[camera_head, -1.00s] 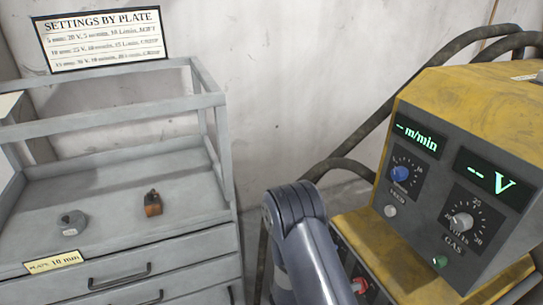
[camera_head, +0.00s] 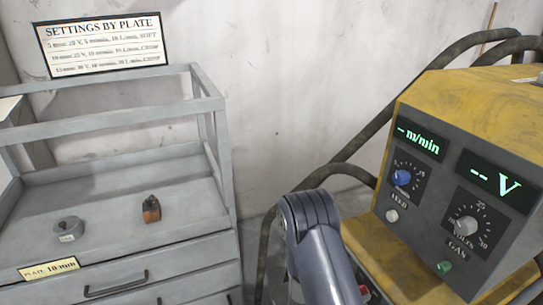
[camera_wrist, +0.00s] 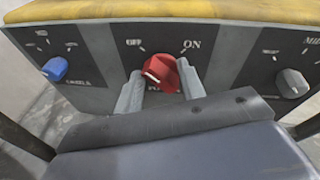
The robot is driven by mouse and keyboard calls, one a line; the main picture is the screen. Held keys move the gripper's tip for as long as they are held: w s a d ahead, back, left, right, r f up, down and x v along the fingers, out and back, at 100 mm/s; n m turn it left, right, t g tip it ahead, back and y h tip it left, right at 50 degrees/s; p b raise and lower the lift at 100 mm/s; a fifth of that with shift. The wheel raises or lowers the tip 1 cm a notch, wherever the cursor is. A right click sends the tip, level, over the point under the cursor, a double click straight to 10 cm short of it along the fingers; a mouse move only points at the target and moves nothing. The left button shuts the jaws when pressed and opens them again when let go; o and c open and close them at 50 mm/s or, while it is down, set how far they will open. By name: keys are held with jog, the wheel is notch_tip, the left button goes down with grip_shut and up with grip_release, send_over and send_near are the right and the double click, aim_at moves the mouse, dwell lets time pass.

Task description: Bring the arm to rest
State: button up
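My arm (camera_head: 325,245) rises at the bottom middle of the head view, in front of the welding machine's lower part. My gripper (camera_wrist: 159,76) is out of sight there. In the wrist view its two grey fingers stand apart, one on each side of a red power knob (camera_wrist: 160,72). The knob sits between OFF and ON marks on a grey panel (camera_wrist: 222,60). I cannot tell whether either finger touches the knob. Nothing is lifted or carried.
The yellow machine (camera_head: 480,105) stands right, with a blue feed knob (camera_head: 401,177), a grey volts knob (camera_head: 466,226) and lit dashed displays. Black hoses (camera_head: 375,140) run behind. Bare wall lies between.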

jog(key=shift+s+m, duration=0.1)
jog(key=shift+m, duration=0.8)
jog(key=shift+t, duration=0.3)
